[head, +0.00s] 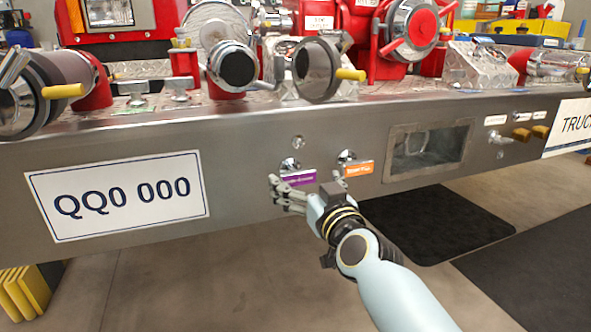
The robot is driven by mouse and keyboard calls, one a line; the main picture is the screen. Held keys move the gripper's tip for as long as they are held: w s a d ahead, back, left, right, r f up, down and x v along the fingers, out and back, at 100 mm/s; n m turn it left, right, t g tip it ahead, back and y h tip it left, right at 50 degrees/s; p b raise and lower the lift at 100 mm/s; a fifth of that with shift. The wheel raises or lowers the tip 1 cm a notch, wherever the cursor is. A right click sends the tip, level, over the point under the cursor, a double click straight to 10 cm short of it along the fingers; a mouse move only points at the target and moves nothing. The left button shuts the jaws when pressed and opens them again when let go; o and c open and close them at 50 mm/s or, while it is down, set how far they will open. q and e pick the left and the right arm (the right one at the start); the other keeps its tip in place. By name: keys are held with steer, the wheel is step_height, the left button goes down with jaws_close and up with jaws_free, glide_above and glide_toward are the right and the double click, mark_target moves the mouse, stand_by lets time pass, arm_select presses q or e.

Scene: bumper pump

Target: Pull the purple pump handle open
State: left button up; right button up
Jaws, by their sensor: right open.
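The purple pump handle (300,177) is on the front face of the steel bumper, below a round silver fitting. It carries a purple label and its lower left part is partly covered by my gripper. My right gripper (307,190) is open, with its fingers spread just below and in front of the purple handle. I cannot tell whether a finger touches it. My left gripper is not in view.
An orange-labelled handle (358,168) sits close to the right of the purple one. A recessed box (428,150) is further right. The licence plate (118,196) is at left. Pipes and valves crowd the bumper top. The floor (220,275) in front is clear.

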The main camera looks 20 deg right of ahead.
mark_target(299, 175)
steer(key=w, duration=0.5)
steer(key=shift+a, duration=0.1)
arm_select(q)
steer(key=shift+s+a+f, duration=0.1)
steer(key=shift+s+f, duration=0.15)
